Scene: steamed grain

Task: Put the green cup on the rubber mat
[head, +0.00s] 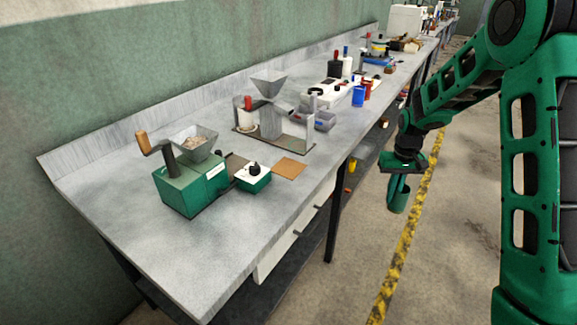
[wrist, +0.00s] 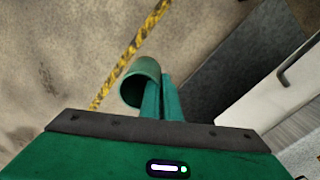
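The green cup (head: 399,201) hangs at my gripper (head: 394,184), out over the floor beyond the bench's front edge. In the wrist view the cup (wrist: 138,86) is at the left of the two green fingers (wrist: 160,82), its round open end showing. The fingers are close together at the cup's side; the exact contact is hidden. A flat tan-brown square (head: 289,168) lies bare on the bench near its front edge. A darker brown flat patch (head: 236,163) shows behind the green box. I cannot tell by look which of them is rubber.
On the bench (head: 228,250) stand a green hand mill (head: 192,190), a small green box with a black knob (head: 253,177), and a funnel stand (head: 270,115). A blue cup (head: 358,96) and bottles are farther back. The bench's near end is clear.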

